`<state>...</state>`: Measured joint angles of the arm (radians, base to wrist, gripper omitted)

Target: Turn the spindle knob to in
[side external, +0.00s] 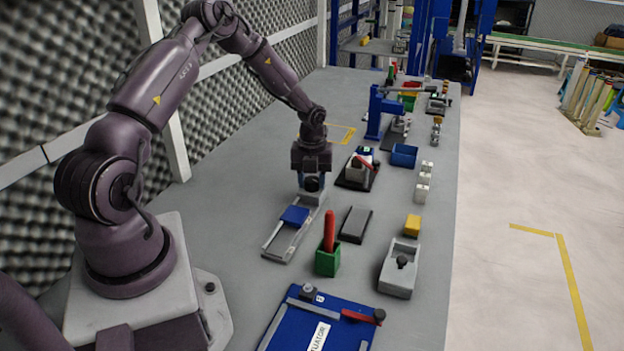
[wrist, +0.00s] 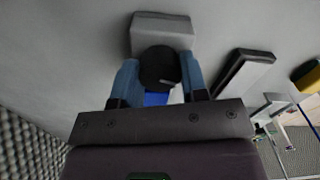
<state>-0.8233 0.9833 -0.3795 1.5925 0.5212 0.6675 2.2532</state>
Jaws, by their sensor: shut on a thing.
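The spindle knob (wrist: 159,67) is a round black knob in front of a grey end block (wrist: 162,26) in the wrist view. The blue fingers of my gripper (wrist: 160,84) are on its two sides, shut on it. In the side external view my gripper (side external: 312,184) points down at the far end of a grey slide (side external: 275,245), where the dark knob (side external: 313,185) shows at the fingers. A blue carriage (side external: 295,215) sits on the slide, near the knob end; a bit of blue (wrist: 156,98) shows below the knob in the wrist view. Any mark on the knob is unreadable.
A green holder (side external: 327,262) with a red handle (side external: 329,229) stands right of the slide. A dark grey block (side external: 355,224) lies beyond it. A blue board (side external: 322,325) is at the front. A foam wall (side external: 75,80) runs along the left; bare table lies left of the slide.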

